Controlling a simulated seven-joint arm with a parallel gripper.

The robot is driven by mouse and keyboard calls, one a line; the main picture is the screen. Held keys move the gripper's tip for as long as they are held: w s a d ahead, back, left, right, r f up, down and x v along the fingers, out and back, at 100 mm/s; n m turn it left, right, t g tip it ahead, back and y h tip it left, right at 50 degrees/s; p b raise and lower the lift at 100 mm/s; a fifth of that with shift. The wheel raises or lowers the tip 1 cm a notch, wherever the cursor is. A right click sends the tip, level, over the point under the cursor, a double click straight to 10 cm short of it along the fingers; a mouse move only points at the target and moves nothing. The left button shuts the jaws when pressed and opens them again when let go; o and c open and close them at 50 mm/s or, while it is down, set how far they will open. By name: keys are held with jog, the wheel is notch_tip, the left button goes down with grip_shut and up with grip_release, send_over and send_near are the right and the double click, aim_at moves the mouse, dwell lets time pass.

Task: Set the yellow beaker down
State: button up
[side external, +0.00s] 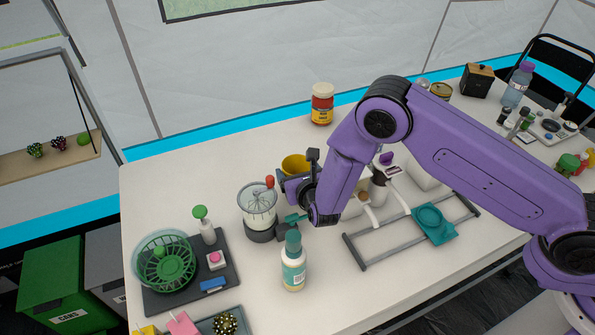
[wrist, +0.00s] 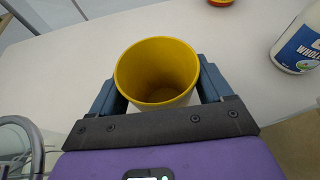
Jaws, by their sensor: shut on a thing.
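The yellow beaker (wrist: 157,72) is upright between the two fingers of my gripper (wrist: 160,92) in the wrist view, and I look down into its open, empty inside. In the side view the beaker (side external: 295,165) shows only its upper part behind my gripper (side external: 290,185), near the middle of the white table. My gripper is shut on the beaker, with one finger on each side of it. The beaker's base is hidden, so I cannot tell whether it touches the table.
A blender-like jar with a whisk (side external: 258,210) stands close to the left of my gripper. A teal-capped bottle (side external: 293,262) stands in front. A red-and-yellow jar (side external: 322,104) stands behind. A labelled white bottle (wrist: 299,42) is at right in the wrist view. The table (side external: 190,170) is clear at back left.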

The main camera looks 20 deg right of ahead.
jog(key=shift+f, duration=0.5)
jog(key=o, duration=1)
jog(key=shift+c, duration=0.2)
